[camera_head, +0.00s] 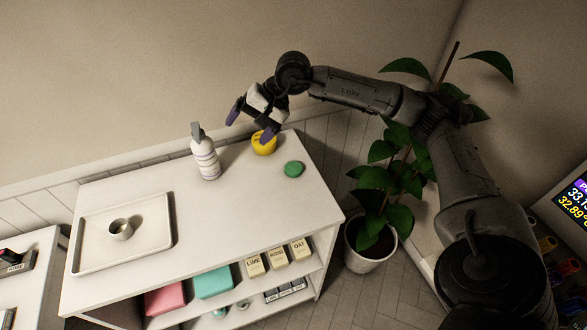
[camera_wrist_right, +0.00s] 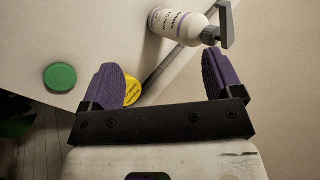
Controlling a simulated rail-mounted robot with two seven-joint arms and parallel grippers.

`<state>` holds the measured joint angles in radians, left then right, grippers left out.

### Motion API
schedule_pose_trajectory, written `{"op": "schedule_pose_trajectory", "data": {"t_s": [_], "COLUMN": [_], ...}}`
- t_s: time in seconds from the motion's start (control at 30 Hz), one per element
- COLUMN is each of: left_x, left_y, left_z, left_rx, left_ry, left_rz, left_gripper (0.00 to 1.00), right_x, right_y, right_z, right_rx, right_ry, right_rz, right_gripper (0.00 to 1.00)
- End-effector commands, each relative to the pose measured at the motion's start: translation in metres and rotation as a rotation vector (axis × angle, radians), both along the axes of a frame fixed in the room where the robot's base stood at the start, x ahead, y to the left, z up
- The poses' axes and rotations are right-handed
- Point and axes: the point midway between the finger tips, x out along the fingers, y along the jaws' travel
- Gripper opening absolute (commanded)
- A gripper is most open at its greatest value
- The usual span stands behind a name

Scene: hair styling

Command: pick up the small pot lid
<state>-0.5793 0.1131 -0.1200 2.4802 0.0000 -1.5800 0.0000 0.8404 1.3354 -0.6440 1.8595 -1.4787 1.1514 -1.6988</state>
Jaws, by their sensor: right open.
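A small round green lid (camera_head: 293,169) lies flat on the white shelf top near its right end. It also shows in the right wrist view (camera_wrist_right: 60,77), left of the fingers. A yellow pot (camera_head: 264,143) stands behind and left of the lid; a finger partly hides it. In the wrist view part of the yellow pot (camera_wrist_right: 131,89) shows beside the left finger. My right gripper (camera_head: 251,123) is open, with purple fingers spread, above the back edge of the shelf near the pot. My left gripper is not in view.
A white pump bottle (camera_head: 207,164) stands left of the yellow pot. A tray (camera_head: 88,259) holding a small cup (camera_head: 121,229) lies on the left part of the shelf top (camera_head: 240,210). The front middle is clear. A potted plant (camera_head: 371,245) stands right.

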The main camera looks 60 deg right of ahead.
Motion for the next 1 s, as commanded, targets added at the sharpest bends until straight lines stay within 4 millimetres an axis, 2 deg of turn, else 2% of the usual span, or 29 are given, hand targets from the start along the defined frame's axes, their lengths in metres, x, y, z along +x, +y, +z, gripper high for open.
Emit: {"op": "schedule_pose_trajectory", "data": {"t_s": [0.1,0.2,0.4,0.57,1.0], "left_x": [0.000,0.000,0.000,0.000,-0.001], "left_y": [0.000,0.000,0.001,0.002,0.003], "left_z": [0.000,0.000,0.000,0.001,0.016], "left_rx": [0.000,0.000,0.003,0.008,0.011], "left_ry": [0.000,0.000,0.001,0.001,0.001], "left_rz": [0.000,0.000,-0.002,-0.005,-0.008], "left_gripper": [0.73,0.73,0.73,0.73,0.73], "right_x": [-0.023,-0.041,-0.067,-0.075,-0.076], "right_y": [-0.032,-0.052,-0.075,-0.081,-0.081], "right_z": [-0.022,-0.033,-0.039,-0.046,-0.113], "right_rx": [-0.255,-0.408,-0.563,-0.599,-0.599], "right_ry": [0.104,0.192,0.317,0.359,0.363], "right_rz": [0.165,0.315,0.542,0.618,0.628], "right_gripper": [0.86,0.86,0.86,0.86,0.86]}}
